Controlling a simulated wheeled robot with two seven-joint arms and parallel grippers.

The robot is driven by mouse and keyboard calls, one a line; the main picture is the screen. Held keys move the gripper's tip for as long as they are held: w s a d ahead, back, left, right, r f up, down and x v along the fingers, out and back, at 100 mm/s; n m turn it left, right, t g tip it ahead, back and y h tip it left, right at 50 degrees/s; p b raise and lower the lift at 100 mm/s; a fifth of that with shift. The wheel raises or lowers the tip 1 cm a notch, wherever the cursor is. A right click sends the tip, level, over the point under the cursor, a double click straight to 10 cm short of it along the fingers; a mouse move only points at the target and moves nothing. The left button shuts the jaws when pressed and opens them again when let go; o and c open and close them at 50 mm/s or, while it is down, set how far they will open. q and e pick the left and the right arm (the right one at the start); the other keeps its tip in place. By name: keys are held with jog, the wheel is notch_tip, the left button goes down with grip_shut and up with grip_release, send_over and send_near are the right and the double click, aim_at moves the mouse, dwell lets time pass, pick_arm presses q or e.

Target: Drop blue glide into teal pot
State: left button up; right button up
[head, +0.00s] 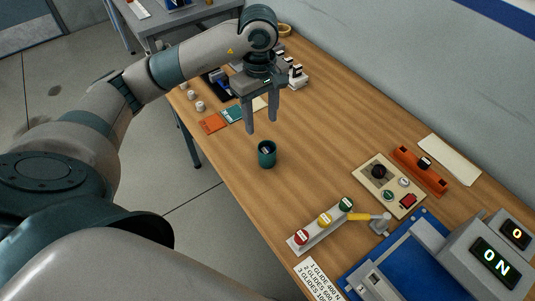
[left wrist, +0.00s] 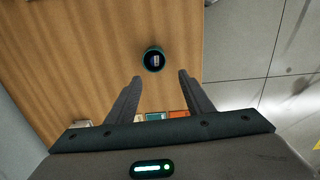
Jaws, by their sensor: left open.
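The teal pot (head: 267,160) stands upright on the wooden table; it also shows in the left wrist view (left wrist: 145,67). A small dark bluish piece with a pale label (left wrist: 155,60) lies inside the pot; it looks like the blue glide (head: 266,150), though its colour is hard to make out. My left gripper (head: 262,126) is open and empty, pointing down above the table just behind the pot in the head view. In the left wrist view its fingers (left wrist: 160,76) are spread wide with nothing between them. My right gripper is not in view.
Orange (head: 213,123) and teal (head: 232,114) cards lie near the table's left edge, beside several small white pieces (head: 199,106). A strip with red, yellow and green knobs (head: 324,222), a button panel (head: 388,186) and a grey machine (head: 480,262) stand at the right.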

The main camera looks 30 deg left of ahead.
pick_arm(q)
notch_tip(320, 180, up, 13)
jog(key=b, duration=0.1)
jog(key=shift+r, duration=0.15)
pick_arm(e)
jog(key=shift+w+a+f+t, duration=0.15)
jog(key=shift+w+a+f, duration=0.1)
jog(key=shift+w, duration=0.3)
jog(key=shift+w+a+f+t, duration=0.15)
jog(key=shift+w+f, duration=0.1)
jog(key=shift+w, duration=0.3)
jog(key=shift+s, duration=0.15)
